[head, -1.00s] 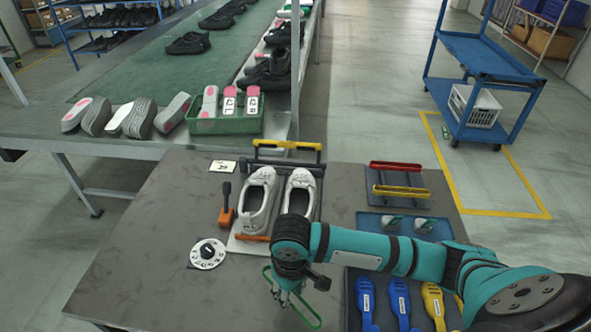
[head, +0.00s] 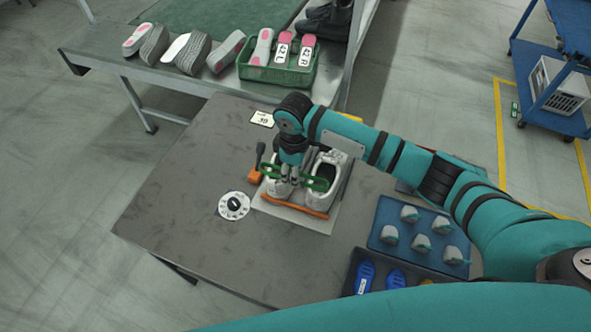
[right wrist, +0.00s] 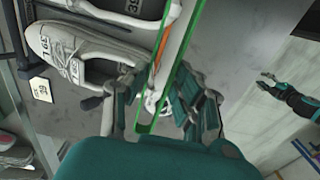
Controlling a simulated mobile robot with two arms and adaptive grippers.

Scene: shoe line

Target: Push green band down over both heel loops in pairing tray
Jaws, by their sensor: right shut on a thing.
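My right gripper (head: 290,181) is shut on the green band (head: 320,184) above the heel ends of two white shoes. The left shoe (head: 275,189) is partly hidden by the gripper; the right shoe (head: 318,201) shows better. Both sit side by side in the pairing tray (head: 331,220), with an orange bar (head: 295,207) across its near end. In the right wrist view the band (right wrist: 146,129) is a long loop across the heel side. I cannot tell whether it is around the heel loops, which are not clear. My left gripper (right wrist: 267,83) appears away at the right, open and empty.
An orange-based lever (head: 256,174) and a white dial (head: 234,205) stand left of the tray. A blue tray (head: 383,245) with several grey-teal pieces and a dark tool tray (head: 352,275) lie to the right. The table's left part is clear.

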